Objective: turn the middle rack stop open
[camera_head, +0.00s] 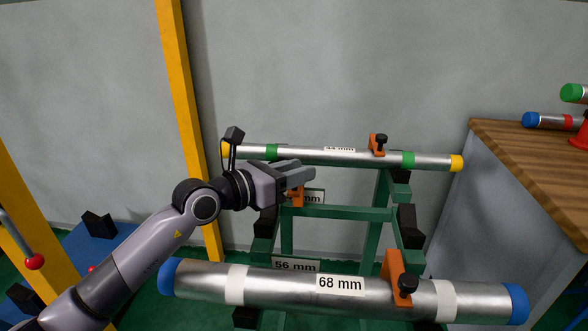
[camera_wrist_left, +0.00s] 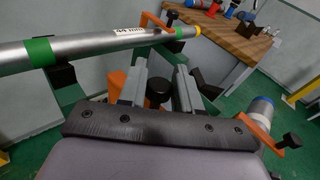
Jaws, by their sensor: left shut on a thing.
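The middle rack stop (camera_head: 297,196) is an orange bracket on the green rack, mostly covered by my left gripper in the head view. In the left wrist view its black knob (camera_wrist_left: 158,90) sits between the two grey fingers, with orange parts of the stop (camera_wrist_left: 116,82) beside it. My left gripper (camera_head: 303,172) reaches in from the left and is shut on the stop; its fingers also show in the left wrist view (camera_wrist_left: 160,82). The stop's exact angle is hard to tell. No pipe shows at the middle level. My right gripper is not in view.
A pipe marked 68 mm (camera_head: 340,288) lies in front, with an orange stop (camera_head: 394,270). A thinner pipe (camera_head: 320,156) lies behind, with another orange stop (camera_head: 377,142). A wooden-topped bench (camera_head: 530,165) stands at right, a yellow post (camera_head: 180,90) behind my arm.

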